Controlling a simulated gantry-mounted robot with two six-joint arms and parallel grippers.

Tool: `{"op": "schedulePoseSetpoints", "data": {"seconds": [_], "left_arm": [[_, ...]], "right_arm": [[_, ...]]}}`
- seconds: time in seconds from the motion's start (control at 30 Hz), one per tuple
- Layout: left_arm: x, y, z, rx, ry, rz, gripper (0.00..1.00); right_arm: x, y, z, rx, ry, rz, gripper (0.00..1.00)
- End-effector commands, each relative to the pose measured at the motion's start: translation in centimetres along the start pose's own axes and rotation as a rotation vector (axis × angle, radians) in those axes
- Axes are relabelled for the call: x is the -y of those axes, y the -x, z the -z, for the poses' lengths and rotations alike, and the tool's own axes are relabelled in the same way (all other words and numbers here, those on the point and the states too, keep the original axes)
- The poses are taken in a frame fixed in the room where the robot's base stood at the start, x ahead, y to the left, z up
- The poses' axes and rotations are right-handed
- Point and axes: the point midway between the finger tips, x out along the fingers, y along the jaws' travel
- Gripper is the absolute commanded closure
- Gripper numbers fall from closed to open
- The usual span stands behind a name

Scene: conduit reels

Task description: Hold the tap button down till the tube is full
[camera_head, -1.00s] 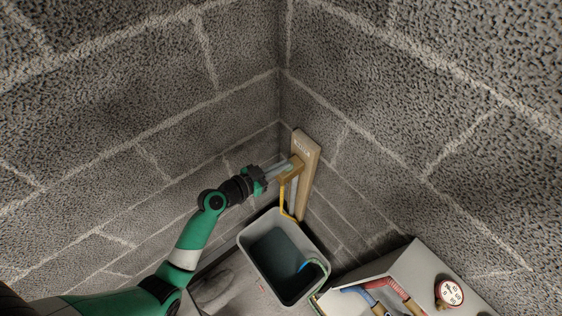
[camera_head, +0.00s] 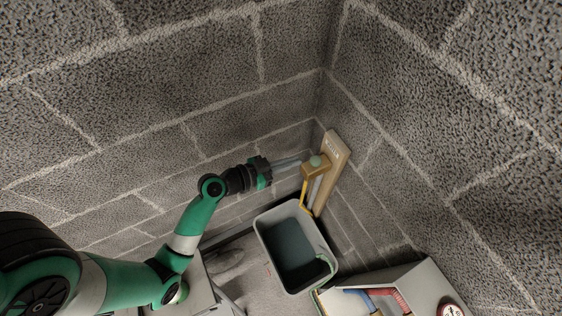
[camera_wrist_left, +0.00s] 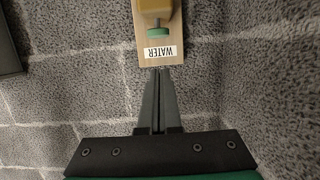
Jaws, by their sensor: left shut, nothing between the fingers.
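A brass tap (camera_head: 310,172) with a round pale green button (camera_head: 316,161) is fixed to a wooden board (camera_head: 334,150) in the wall corner. In the left wrist view the button (camera_wrist_left: 158,31) shows green above a WATER label (camera_wrist_left: 158,53). A pale upright strip (camera_head: 315,190), perhaps the tube, stands below the tap beside a yellow strip (camera_head: 304,192); its fill level cannot be told. My left gripper (camera_head: 299,161) is shut and empty, its tips close to the tap and seemingly apart from the button. My right gripper is not in view.
A grey bin (camera_head: 262,240) with dark contents stands under the tap, with a green hose (camera_head: 326,268) at its near corner. A pale box (camera_head: 425,285) with red and blue pipes and a red-rimmed gauge (camera_head: 451,310) is at lower right. Block walls close in the corner.

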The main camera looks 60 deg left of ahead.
Motion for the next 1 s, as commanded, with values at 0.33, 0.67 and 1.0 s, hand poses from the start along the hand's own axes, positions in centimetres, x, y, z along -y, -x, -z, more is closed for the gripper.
{"op": "schedulePoseSetpoints", "data": {"seconds": [0.33, 0.67, 1.0], "left_arm": [[0.0, 3.5, 0.1, -0.002, -0.001, 0.0, 1.0], [0.0, 3.5, 0.1, -0.002, -0.001, 0.0, 1.0], [-1.5, 2.4, 1.6, -0.025, -0.033, -0.048, 1.0]], "right_arm": [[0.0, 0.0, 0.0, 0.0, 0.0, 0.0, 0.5], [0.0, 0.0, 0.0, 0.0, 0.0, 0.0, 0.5], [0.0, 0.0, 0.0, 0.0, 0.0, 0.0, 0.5]]}}
